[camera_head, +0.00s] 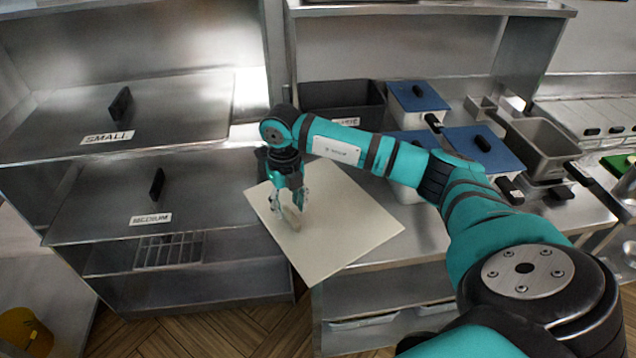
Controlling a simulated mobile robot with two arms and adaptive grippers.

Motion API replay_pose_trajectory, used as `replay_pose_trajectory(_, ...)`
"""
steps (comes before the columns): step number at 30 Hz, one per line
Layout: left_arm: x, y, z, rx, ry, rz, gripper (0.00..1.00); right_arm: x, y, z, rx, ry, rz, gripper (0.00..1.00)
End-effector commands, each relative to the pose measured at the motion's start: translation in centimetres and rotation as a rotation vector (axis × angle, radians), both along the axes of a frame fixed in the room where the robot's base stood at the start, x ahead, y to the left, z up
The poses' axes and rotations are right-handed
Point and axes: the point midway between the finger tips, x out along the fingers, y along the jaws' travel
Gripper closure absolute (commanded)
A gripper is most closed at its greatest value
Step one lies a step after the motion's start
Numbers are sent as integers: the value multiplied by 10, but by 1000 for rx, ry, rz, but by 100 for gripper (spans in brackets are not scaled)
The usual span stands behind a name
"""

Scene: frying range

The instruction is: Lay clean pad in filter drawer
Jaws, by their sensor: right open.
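The clean pad (350,225) is a flat cream square. It shows at the left end of the steel counter, and its left and near corners reach past the counter's edge. My right gripper (291,217) points down over the left part of the pad, with its fingers open. I cannot tell whether the fingertips touch the pad. My left gripper is not in view. No drawer that I can clearly name as the filter drawer shows; an open space with a wire rack (170,250) lies under the left steel unit.
A dark bin (340,100), blue-lidded containers (418,96) and a steel pan (545,145) stand on the counter. A yellow bucket (24,332) is at the lower left. Wooden floor (215,332) shows in front.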

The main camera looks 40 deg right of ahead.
Motion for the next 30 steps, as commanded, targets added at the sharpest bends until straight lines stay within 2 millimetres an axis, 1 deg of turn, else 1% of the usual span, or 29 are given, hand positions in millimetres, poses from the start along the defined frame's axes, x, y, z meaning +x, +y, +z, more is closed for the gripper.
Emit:
replay_pose_trajectory(1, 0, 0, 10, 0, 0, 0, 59, -2, -2, -5, 0, 7, -1, 60)
replay_pose_trajectory(3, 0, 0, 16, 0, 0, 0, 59, -3, -4, -16, 0, 6, -2, 60)
replay_pose_trajectory(7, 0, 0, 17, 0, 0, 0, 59, -1, -3, -33, 0, 3, 0, 60)
replay_pose_trajectory(10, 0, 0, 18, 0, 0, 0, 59, -1, -3, -37, 0, 1, 1, 60)
replay_pose_trajectory(15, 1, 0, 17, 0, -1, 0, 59, -1, -3, -38, 0, 1, 1, 60)
replay_pose_trajectory(16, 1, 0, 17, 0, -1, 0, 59, -1, -3, -38, 0, 1, 1, 61)
replay_pose_trajectory(17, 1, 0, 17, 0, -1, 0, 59, -1, -3, -38, 0, 1, 1, 65)
replay_pose_trajectory(25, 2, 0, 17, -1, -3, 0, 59, -1, -3, -38, 0, 1, 0, 100)
replay_pose_trajectory(30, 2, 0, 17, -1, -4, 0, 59, -1, -3, -37, -1, 0, 0, 100)
